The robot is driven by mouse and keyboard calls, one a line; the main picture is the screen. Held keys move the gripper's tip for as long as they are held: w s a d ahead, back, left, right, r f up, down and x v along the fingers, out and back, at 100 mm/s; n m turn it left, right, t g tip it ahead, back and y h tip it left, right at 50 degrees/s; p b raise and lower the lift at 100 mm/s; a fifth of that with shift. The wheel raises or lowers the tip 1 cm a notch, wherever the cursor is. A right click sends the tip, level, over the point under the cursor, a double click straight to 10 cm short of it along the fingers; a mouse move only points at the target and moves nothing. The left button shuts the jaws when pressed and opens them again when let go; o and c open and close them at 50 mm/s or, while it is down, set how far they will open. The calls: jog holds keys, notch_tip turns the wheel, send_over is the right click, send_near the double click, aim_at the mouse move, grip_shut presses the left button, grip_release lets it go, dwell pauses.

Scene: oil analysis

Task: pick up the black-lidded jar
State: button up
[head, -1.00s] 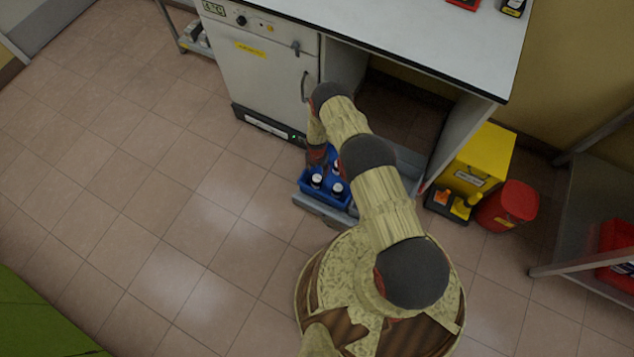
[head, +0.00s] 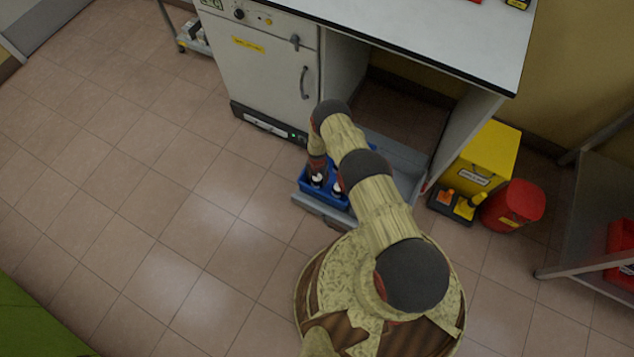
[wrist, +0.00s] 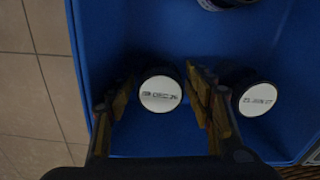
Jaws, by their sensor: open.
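A jar with a black lid and a white printed label on top (wrist: 160,92) stands upright in a blue crate (wrist: 100,30). My gripper (wrist: 158,84) is open, with one finger on each side of this jar; I cannot tell whether they touch it. A second, similar black-lidded jar (wrist: 257,98) stands just right of the right finger. Part of a third jar (wrist: 226,3) shows at the top edge of the wrist view. In the head view my gripper (head: 317,168) reaches down into the crate (head: 322,198) over the left jar (head: 317,181).
The crate sits on a grey tray or shelf (head: 320,213) under the white bench (head: 420,35). A grey cabinet (head: 265,75) stands to the left. A yellow bin (head: 487,155) and a red bin (head: 512,206) stand to the right. The tiled floor at left is clear.

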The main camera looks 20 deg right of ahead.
notch_tip(320, 180, down, 3)
jog(key=shift+r+b, duration=0.1)
jog(key=shift+b, duration=0.35)
jog(key=shift+r, duration=0.1)
jog(key=c, duration=1.1)
